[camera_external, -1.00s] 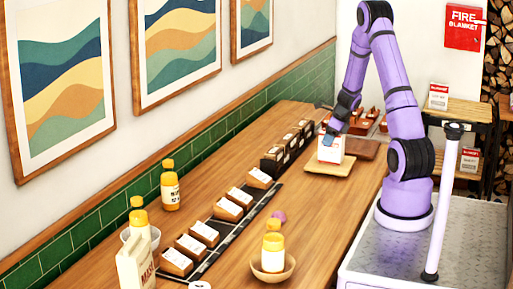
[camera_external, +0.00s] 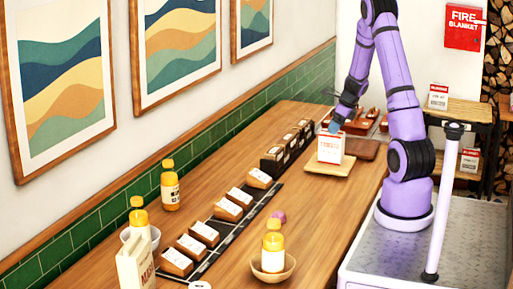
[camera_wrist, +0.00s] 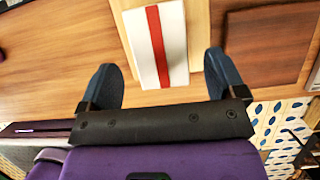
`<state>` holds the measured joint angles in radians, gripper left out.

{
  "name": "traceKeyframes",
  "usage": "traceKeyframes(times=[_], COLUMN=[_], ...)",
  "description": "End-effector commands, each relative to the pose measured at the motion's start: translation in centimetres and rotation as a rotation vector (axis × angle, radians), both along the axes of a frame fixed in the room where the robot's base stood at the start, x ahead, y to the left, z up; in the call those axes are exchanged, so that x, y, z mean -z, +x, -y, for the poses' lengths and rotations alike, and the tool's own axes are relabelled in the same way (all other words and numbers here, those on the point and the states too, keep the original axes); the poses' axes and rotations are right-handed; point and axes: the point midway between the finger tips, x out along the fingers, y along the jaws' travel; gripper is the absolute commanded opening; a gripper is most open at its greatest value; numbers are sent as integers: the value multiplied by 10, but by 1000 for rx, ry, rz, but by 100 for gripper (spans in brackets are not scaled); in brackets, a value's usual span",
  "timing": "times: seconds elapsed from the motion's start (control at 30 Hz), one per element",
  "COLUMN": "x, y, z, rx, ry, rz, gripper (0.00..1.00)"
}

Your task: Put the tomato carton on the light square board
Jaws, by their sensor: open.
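The tomato carton (camera_external: 330,149), white with a red top band and red lettering, stands upright on the light square board (camera_external: 344,168). In the wrist view the carton (camera_wrist: 136,45) shows from above, with a red stripe along its white top. The board (camera_wrist: 198,40) shows beside it. My gripper (camera_external: 333,128) is at the top of the carton in the outside view. In the wrist view my gripper (camera_wrist: 160,65) has its two dark blue fingers spread wide, with gaps to the carton's sides. It is open and holds nothing.
A darker board (camera_external: 362,148) lies just behind the light board, also in the wrist view (camera_wrist: 258,40). A black rack with small boxes (camera_external: 285,150) stands to the left. A bowl with a yellow-capped bottle (camera_external: 272,255) is at the front. Counter between them is mostly clear.

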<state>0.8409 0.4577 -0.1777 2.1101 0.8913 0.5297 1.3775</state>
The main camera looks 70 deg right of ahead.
Motion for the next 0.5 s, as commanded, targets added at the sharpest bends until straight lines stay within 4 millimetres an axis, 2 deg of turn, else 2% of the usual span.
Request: traceKeyframes(times=[0.03, 0.2, 0.4, 0.5], x=[-11, -37, -53, -62], y=[-3, -14, -21, -18], z=[0, 0, -1, -9], rx=[-2, -1, -3, -48], ry=[-3, -3, -1, -12], rz=[2, 1, 0, 5], gripper=[89, 89, 89, 89])
